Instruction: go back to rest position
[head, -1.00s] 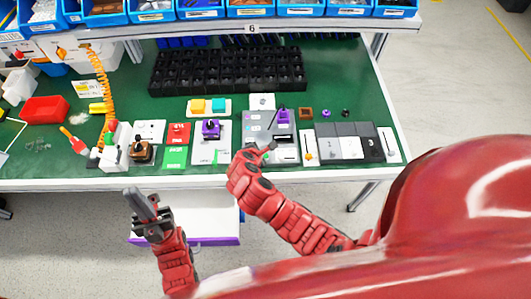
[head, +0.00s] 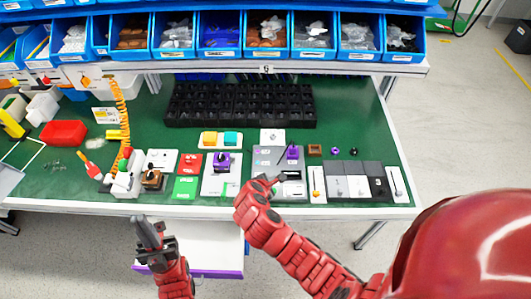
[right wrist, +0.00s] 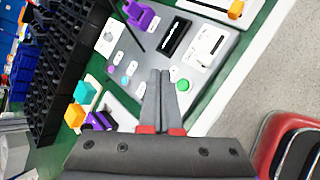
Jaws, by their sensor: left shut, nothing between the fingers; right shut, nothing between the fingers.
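My right gripper (head: 274,181) is shut and empty, above the front edge of a grey panel (head: 263,157) on the bench. In the right wrist view its fingers (right wrist: 160,75) are together over the panel's edge, near a green round button (right wrist: 183,85). A purple switch part (head: 292,153) stands on the panel's far side. Another purple knob (head: 222,160) sits on a white plate (head: 217,186) to the left. My left gripper (head: 149,231) is shut and empty, pointing up in front of the bench edge, apart from everything on the bench.
A black compartment tray (head: 240,105) lies at the back of the green bench top (head: 350,115). Blue bins (head: 223,43) line the shelf above. An open drawer (head: 205,238) shows below the bench front.

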